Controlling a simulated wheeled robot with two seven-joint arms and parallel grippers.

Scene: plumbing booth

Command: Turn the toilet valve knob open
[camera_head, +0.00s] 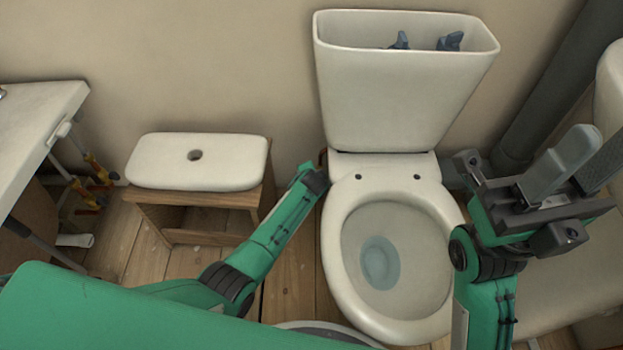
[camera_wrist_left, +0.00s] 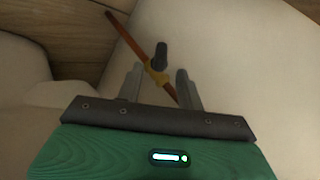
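The toilet valve shows in the left wrist view, with a dark knob (camera_wrist_left: 160,56) on a brass-coloured body (camera_wrist_left: 156,77) and a copper pipe (camera_wrist_left: 133,40) running diagonally past it. My left gripper (camera_wrist_left: 159,70) is open; the valve body appears between its two fingers, and the knob shows just past the fingertips. I cannot tell whether a finger touches it. In the head view, my left gripper (camera_head: 318,180) is low beside the left side of the toilet (camera_head: 337,250), its fingers hidden, as is the knob. My right gripper (camera_head: 590,150) is raised at the right, open and empty.
The lidless cistern (camera_head: 395,95) stands behind the bowl, with blue-grey parts (camera_head: 450,41) inside. A wooden stool (camera_head: 205,200) carries the white cistern lid (camera_head: 195,165) at the left. A sink cabinet (camera_head: 30,130) is further left. A bathtub-like white fixture (camera_head: 570,290) is at the right.

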